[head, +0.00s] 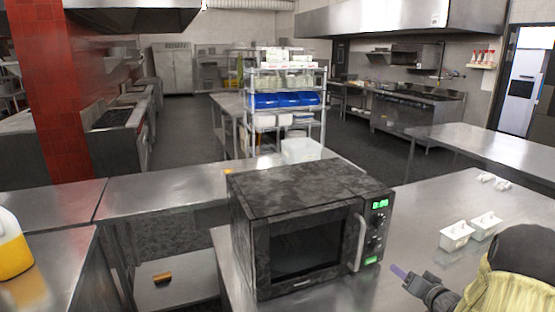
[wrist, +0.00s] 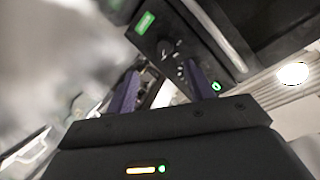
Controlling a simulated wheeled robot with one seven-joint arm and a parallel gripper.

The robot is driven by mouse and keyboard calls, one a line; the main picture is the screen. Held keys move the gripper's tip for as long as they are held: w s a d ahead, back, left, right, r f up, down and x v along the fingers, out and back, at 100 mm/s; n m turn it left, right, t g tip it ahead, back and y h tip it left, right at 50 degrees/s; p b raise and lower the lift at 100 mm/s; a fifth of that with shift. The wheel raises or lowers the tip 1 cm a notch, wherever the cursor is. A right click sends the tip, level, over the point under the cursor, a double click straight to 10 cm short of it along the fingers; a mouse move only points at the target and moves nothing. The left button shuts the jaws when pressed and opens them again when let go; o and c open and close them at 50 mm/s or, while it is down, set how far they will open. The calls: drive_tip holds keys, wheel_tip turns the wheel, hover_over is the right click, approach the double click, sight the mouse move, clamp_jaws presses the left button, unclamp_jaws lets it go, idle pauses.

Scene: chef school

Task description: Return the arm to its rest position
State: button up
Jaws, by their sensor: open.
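My gripper (head: 405,276) is at the lower right in the head view, just right of the microwave, with purple fingertips pointing toward it. In the wrist view the two purple fingers (wrist: 165,90) are apart with nothing held between them. The dark microwave (head: 300,200) stands on the steel counter with its door shut and its green display lit. Its control panel also shows up close beyond the fingers in the wrist view (wrist: 172,50). I cannot tell the exact gap between fingers and microwave. Part of my arm shows at the lower right edge.
Two small white containers (head: 456,235) sit on the steel counter (head: 420,205) right of the microwave, close to my arm. A yellow-filled jug (head: 12,250) stands at the far left. A wire shelf (head: 285,100) with blue bins stands behind. Counter between microwave and containers is bare.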

drive_tip(key=s+a+r+n+g+h+p, duration=0.25)
drive_tip(key=s+a+g+h, duration=0.2)
drive_tip(key=a, duration=0.65)
drive_tip(key=s+a+r+n+g, duration=0.1)
drive_tip(key=s+a+g, duration=0.2)
drive_tip(key=s+a, duration=0.3)
drive_tip(key=s+a+r+n+g+y, duration=0.1)
drive_tip(key=s+a+g, duration=0.3)
drive_tip(key=s, duration=0.9)
drive_tip(key=shift+s+a, duration=0.3)
drive_tip(key=shift+a, duration=0.65)
drive_tip(key=shift+w+g, duration=0.1)
drive_tip(key=shift+g, duration=0.15)
drive_tip(key=c, duration=0.3)
drive_tip(key=shift+c, duration=0.3)
